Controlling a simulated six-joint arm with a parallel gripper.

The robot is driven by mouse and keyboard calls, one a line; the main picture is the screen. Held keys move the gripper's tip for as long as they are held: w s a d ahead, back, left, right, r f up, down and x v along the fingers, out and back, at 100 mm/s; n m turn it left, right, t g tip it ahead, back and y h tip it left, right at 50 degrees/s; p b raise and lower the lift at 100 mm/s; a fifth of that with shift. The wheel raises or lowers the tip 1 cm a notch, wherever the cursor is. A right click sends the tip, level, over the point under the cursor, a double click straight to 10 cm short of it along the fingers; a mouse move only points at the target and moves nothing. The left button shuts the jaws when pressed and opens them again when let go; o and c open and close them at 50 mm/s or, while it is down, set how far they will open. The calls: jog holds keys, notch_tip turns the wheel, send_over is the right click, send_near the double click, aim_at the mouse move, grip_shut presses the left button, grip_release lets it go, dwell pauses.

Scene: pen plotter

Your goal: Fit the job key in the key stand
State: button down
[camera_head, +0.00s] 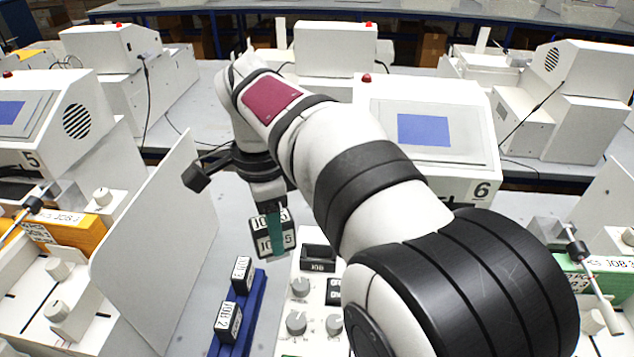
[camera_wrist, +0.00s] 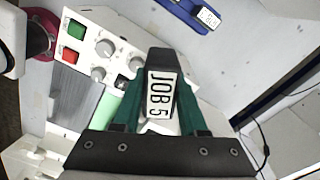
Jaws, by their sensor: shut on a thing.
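My gripper (camera_head: 272,228) has green fingers and is shut on the job key (camera_head: 262,246), a dark block with white "JOB 5" labels. In the wrist view the key (camera_wrist: 161,92) sits between both fingers of my gripper (camera_wrist: 160,100), its label facing the camera. The key is held in the air, above and behind a blue stand (camera_head: 247,315) in the head view. The stand carries a "JOB 3" key (camera_head: 242,272) and a "JOB 2" key (camera_head: 229,321). Part of the stand (camera_wrist: 172,8) shows at the top of the wrist view. I cannot see an empty slot in it.
A white control panel (camera_head: 292,322) with knobs and a dark socket labelled "JOB" (camera_head: 318,258) lies right of the stand. A tall white plate (camera_head: 150,245) stands to the left.

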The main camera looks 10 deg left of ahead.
jog(key=s+a+f+n, duration=1.1)
jog(key=s+f+n, duration=0.2)
jog(key=s, duration=0.2)
notch_tip(320, 180, down, 8)
jog(key=shift+d, duration=0.15)
jog(key=shift+s+f, duration=0.1)
jog(key=shift+f, duration=1.5)
jog(key=shift+c, duration=1.8)
grip_release()
notch_tip(320, 180, up, 16)
